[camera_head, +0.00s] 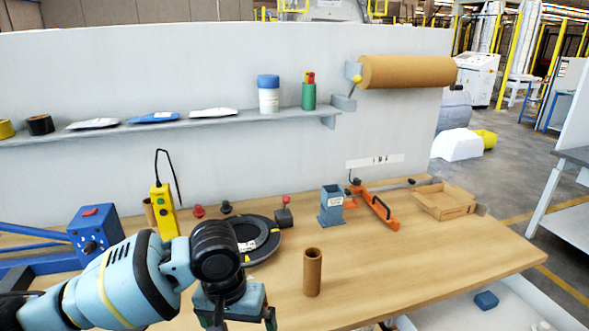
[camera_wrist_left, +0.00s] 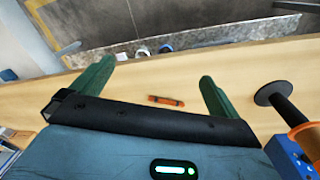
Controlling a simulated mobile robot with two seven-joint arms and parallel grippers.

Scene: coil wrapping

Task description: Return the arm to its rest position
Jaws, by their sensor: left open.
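My left arm comes in from the lower left in the head view, light blue with black joints. My left gripper (camera_head: 240,315) shows at the bottom, near the table's front part, and is partly cut off by the picture edge. In the left wrist view its two green fingers (camera_wrist_left: 155,75) stand wide apart with nothing between their tips. A small orange item (camera_wrist_left: 166,101) shows on the wooden surface beyond the gripper body. My right gripper is not in view.
A brown cardboard tube (camera_head: 312,272) stands right of my gripper. A black coil (camera_head: 256,240) lies behind my wrist. A yellow control pendant (camera_head: 163,210) and a blue box (camera_head: 94,230) stand left. An open carton (camera_head: 443,201) lies far right. The table's right front (camera_head: 440,262) is clear.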

